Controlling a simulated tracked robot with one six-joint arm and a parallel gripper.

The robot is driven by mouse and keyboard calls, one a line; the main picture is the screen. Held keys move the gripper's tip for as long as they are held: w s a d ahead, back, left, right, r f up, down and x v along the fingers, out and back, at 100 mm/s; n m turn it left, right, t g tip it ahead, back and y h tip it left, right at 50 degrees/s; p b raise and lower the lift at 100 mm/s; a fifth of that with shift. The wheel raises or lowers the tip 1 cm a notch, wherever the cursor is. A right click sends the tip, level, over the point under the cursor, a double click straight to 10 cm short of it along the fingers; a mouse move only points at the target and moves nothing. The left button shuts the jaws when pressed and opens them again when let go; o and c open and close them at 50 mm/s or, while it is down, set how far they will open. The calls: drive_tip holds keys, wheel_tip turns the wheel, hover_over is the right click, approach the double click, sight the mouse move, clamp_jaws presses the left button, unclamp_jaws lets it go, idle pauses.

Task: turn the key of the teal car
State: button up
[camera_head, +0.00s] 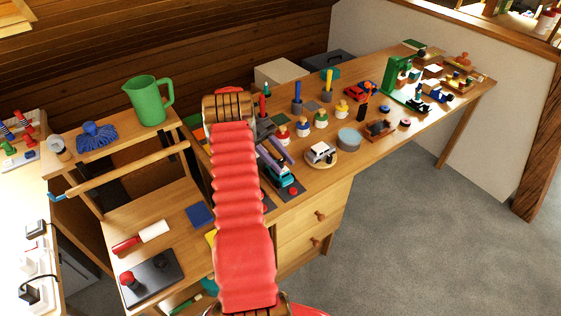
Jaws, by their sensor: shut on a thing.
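The teal car (281,172) sits on a dark base at the near edge of the wooden bench, just right of my red arm. My gripper (280,163) reaches down to it from the upper left, with its two long purple-grey fingers at the car. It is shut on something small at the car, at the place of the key. The key itself is hidden between the fingers or too small to make out, so its angle cannot be told.
A white toy car on a round wooden plate (320,154) and several peg figures (302,127) stand close to the right. A green jug (149,100) stands on the shelf at left. My arm hides part of the bench. Grey floor lies free at right.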

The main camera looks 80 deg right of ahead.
drive_tip(key=shift+m+t+y, duration=0.3)
drive_tip(key=shift+m+y, duration=0.2)
drive_tip(key=o, duration=1.1)
drive_tip(key=shift+c, duration=0.2)
drive_tip(key=shift+n+h, duration=0.3)
drive_tip(key=shift+a+n+g+h, duration=0.1)
drive_tip(key=shift+n+g+h, duration=1)
drive_tip(key=shift+n+h, duration=2.8)
drive_tip(key=shift+h, duration=0.5)
drive_tip(key=shift+n+t+h, duration=0.5)
drive_tip(key=shift+n+h, duration=1.5)
drive_tip(key=shift+h, duration=0.3)
drive_tip(key=shift+n+t+h, duration=1.6)
drive_tip(key=shift+n+h, duration=0.4)
drive_tip(key=shift+n, duration=0.2)
